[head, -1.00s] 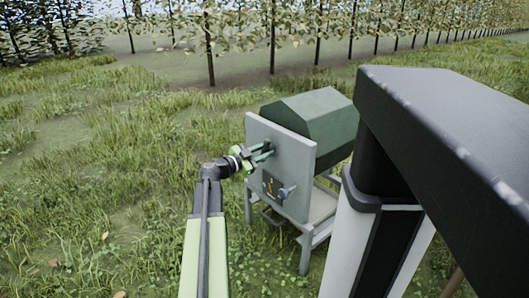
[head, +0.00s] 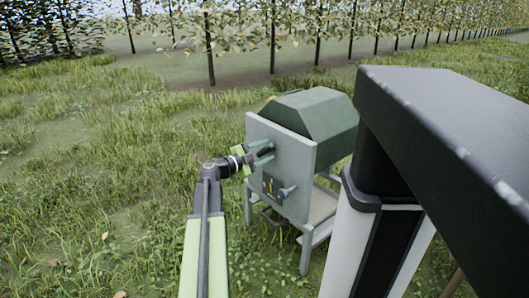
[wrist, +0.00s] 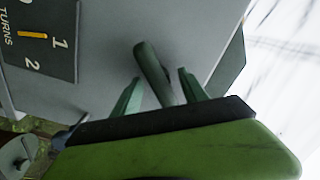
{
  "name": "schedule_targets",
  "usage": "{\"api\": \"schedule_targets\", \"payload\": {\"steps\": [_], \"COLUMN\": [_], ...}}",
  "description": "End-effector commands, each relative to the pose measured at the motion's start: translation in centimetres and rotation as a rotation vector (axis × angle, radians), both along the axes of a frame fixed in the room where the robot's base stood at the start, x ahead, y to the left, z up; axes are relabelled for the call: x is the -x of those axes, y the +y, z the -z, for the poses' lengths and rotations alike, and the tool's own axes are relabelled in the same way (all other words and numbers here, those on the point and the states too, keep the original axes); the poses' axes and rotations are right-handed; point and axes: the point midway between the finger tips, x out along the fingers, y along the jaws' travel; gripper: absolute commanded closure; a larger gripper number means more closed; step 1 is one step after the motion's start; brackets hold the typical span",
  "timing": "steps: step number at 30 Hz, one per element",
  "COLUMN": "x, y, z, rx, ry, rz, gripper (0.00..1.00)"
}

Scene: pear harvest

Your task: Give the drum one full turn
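The dark green, faceted drum (head: 318,115) sits behind a grey upright panel (head: 300,158) on a grey stand. An orange mark shows at its upper left edge. My gripper (head: 268,151) is at the panel's front face, its fingers pointing toward it. In the wrist view my gripper (wrist: 160,76) has its two green fingers spread, with a dark green crank handle (wrist: 150,62) between them. Gaps show on both sides of the handle. A dark dial plate (wrist: 45,38) reads TURNS with 1 and 2, and its yellow pointer (wrist: 32,35) lies near 1.
A small grey lever (head: 287,191) sticks out low on the panel, below my gripper. The stand's legs (head: 305,252) rest in grass. Open grass lies to the left, and a row of trees (head: 210,50) stands behind.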

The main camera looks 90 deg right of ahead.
Motion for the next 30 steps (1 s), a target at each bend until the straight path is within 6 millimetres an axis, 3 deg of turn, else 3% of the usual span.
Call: {"api": "schedule_targets", "payload": {"steps": [7,24,30], "x": [-0.6,-6.4,-7.3], "y": [0.6,6.0,6.8], "z": [0.0,0.0,0.0], "rx": [0.000,0.000,0.000], "ry": [0.001,0.001,0.001], "rz": [-0.001,-0.003,-0.001], "gripper": [0.49,0.49,0.49]}}
